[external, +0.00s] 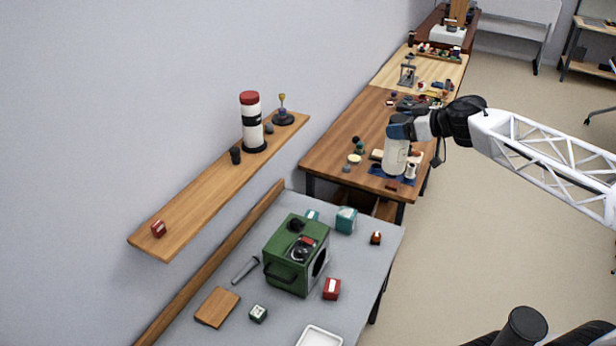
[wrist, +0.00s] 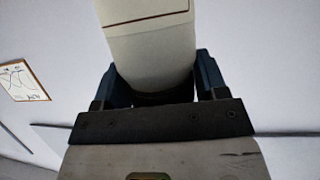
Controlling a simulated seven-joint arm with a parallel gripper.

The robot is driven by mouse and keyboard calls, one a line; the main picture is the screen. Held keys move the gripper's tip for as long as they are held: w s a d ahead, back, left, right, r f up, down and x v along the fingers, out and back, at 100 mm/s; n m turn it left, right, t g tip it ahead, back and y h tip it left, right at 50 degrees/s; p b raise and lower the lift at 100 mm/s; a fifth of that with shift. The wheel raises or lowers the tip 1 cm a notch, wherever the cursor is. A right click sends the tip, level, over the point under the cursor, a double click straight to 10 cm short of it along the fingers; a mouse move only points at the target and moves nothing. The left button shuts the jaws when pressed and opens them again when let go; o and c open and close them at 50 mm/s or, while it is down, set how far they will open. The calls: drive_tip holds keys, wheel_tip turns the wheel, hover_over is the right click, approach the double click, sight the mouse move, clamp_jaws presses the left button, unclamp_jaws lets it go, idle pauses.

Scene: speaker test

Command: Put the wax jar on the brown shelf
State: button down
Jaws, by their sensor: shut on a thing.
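A cream-white cylinder, apparently the wax jar (external: 396,158), hangs below my gripper (external: 401,131) in front of the wooden table. In the wrist view the jar (wrist: 152,50) fills the space between the two dark blue fingers of my gripper (wrist: 158,82), which are shut on it. A thin brown line runs around its pale side; its far end is out of that frame. The brown shelf (external: 195,205) is a long wooden board on the wall at the left, well apart from my gripper.
The shelf bears a red-topped white and black cylinder (external: 251,120), a dark-based trophy-like object (external: 283,112), a small black cup (external: 235,155) and a red block (external: 158,229). Its front-middle stretch is bare. A green box (external: 290,265) stands on the grey table (external: 382,240) below.

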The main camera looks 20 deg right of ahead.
drive_tip(key=shift+w+a+r, duration=0.15)
drive_tip(key=shift+a+r, duration=0.1)
drive_tip(key=shift+r, duration=0.2)
drive_tip(key=w+a+n+g+y, duration=0.1)
drive_tip(key=w+a+n+g, duration=0.15)
drive_tip(key=a, duration=0.45)
drive_tip(key=w+a+r+n+g+y, duration=0.1)
drive_tip(key=w+a+y, duration=0.1)
drive_tip(key=w+a, duration=0.35)
drive_tip(key=w+a+n+g+y, duration=0.1)
drive_tip(key=w+a+n, duration=0.1)
drive_tip(key=a, duration=0.6)
drive_tip(key=w+a+f+n+g+y, duration=0.1)
drive_tip(key=a+n+g, duration=0.15)
drive_tip(key=a, duration=1.15)
drive_tip(key=shift+m, duration=0.3)
wheel_tip(320, 180, down, 5)
drive_tip(key=shift+w+f, duration=0.1)
drive_tip(key=shift+w, duration=0.05)
drive_tip(key=w+a+f, duration=0.1)
drive_tip(key=w+a, duration=0.8)
drive_tip(key=w, duration=0.4)
drive_tip(key=shift+a+f, duration=0.2)
